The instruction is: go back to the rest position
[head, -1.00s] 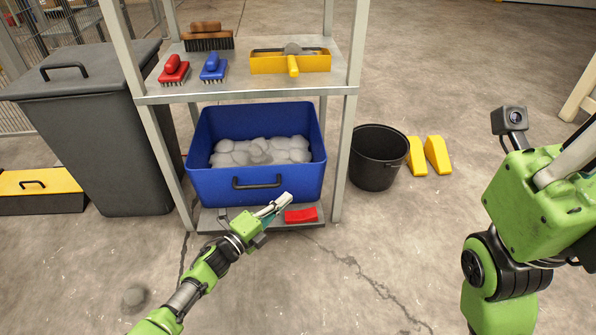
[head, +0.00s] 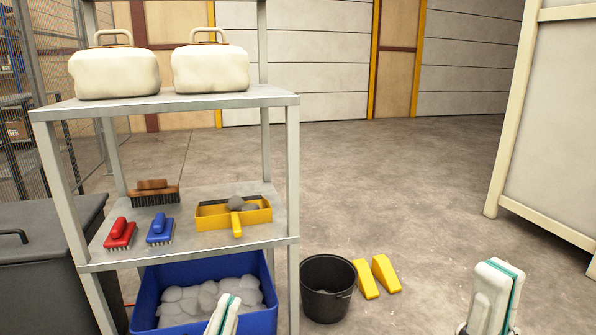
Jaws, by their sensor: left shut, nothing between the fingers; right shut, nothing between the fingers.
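My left gripper (head: 223,316) shows at the bottom edge, in front of the blue bin; only its pale shut fingers are in view. My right gripper (head: 494,290) is at the lower right over open floor, its white and teal fingers shut and empty. Both arms are mostly out of view below. The blue bin (head: 146,296) sits low in the shelf rack and holds grey lumpy filling (head: 205,297).
The metal rack (head: 170,106) carries two white cases on top. Its middle shelf holds brushes and a yellow tray (head: 232,215). A black bucket (head: 326,283) and yellow wedges (head: 372,277) stand right of it. A grey bin (head: 45,270) is at left. Floor behind is clear.

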